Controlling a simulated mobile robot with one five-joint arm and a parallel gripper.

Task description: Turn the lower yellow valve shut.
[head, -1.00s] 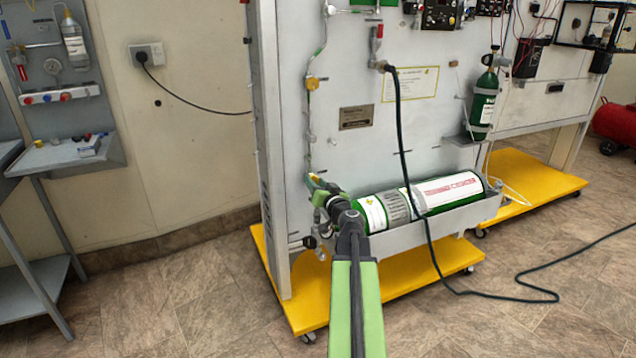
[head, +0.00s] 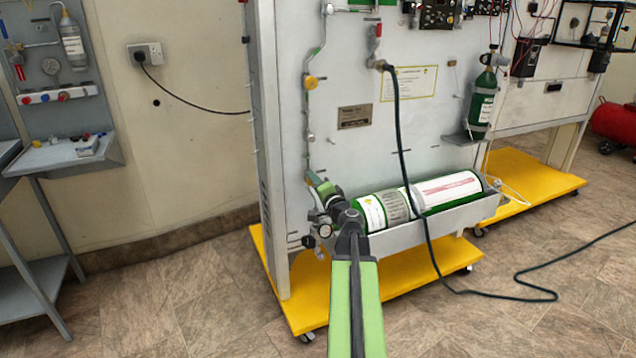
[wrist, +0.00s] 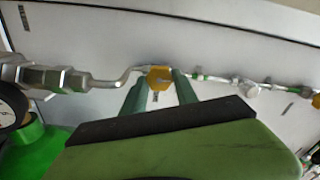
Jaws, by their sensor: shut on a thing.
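The lower yellow valve (wrist: 159,78) shows in the wrist view as a small yellow knob on a thin metal pipe. The two green fingers of my gripper (wrist: 160,90) stand on either side of it and are shut on it. In the head view my gripper (head: 314,181) reaches the pipe on the left part of the grey panel, just above the left end of the green cylinder. The lower valve is too small and covered there to make out how far it is turned. The upper yellow valve (head: 311,82) sits higher on the same pipe, clear of my gripper.
The large green cylinder (head: 440,190) lies in a grey tray close to my arm. A round gauge (head: 325,231) sits near my wrist. A black hose (head: 403,150) hangs over the cylinder to the floor. The panel's yellow base (head: 400,284) juts out below.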

